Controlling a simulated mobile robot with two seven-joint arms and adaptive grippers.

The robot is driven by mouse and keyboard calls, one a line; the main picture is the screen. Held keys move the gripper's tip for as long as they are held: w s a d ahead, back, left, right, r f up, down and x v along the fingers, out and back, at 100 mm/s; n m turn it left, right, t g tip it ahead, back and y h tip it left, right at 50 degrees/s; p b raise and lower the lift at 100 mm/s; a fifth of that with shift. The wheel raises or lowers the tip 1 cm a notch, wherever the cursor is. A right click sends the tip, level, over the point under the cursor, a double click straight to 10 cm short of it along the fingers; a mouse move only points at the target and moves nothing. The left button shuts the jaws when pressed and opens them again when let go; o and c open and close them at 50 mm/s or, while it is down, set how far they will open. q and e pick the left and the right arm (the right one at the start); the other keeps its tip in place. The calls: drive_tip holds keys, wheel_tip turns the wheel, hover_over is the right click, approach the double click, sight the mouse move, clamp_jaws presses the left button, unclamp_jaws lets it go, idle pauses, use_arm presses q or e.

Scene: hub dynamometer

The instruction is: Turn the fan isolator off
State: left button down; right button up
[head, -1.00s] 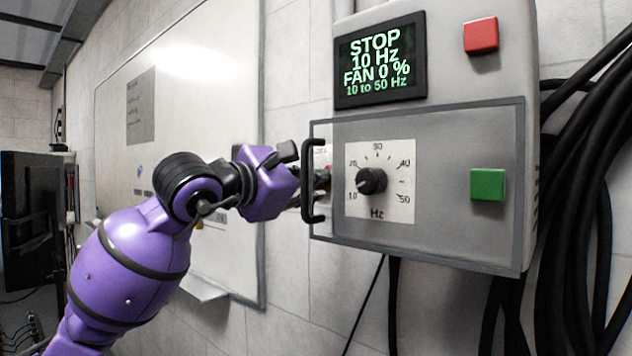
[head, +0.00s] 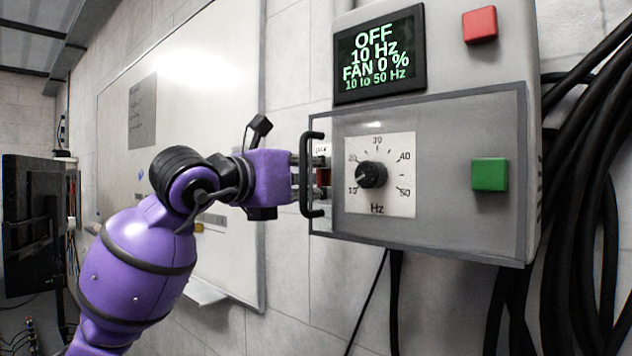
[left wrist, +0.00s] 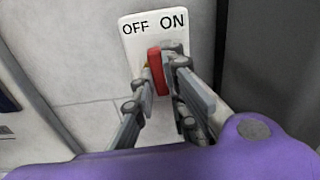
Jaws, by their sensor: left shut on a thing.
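The fan isolator's red handle (left wrist: 157,72) is on a pale plate (left wrist: 150,38) marked OFF and ON in the left wrist view. The handle's top lies below and between the two words. My left gripper (left wrist: 161,76) is shut on the handle, with a finger on each side. The display (head: 380,53) reads OFF, 10 Hz, FAN 0 %. My right gripper is not in view.
The clear cover over the black Hz knob (head: 371,175) and green button (head: 489,174) is closed. A red button (head: 480,24) is above. Thick black cables (head: 572,215) hang at the right. A whiteboard (head: 225,110) is behind my arm.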

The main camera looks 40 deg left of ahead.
use_arm(q)
drive_tip(key=n, duration=0.8)
drive_tip(key=shift+p, duration=0.3)
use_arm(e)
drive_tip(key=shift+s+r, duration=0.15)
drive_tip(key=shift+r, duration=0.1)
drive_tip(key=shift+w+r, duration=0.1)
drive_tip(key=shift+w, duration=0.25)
use_arm(q)
drive_tip(key=shift+n, duration=0.3)
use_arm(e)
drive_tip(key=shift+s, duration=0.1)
use_arm(q)
drive_tip(key=c, duration=1.9)
unclamp_jaws()
drive_tip(key=shift+a, duration=0.1)
drive_tip(key=shift+o, duration=0.7)
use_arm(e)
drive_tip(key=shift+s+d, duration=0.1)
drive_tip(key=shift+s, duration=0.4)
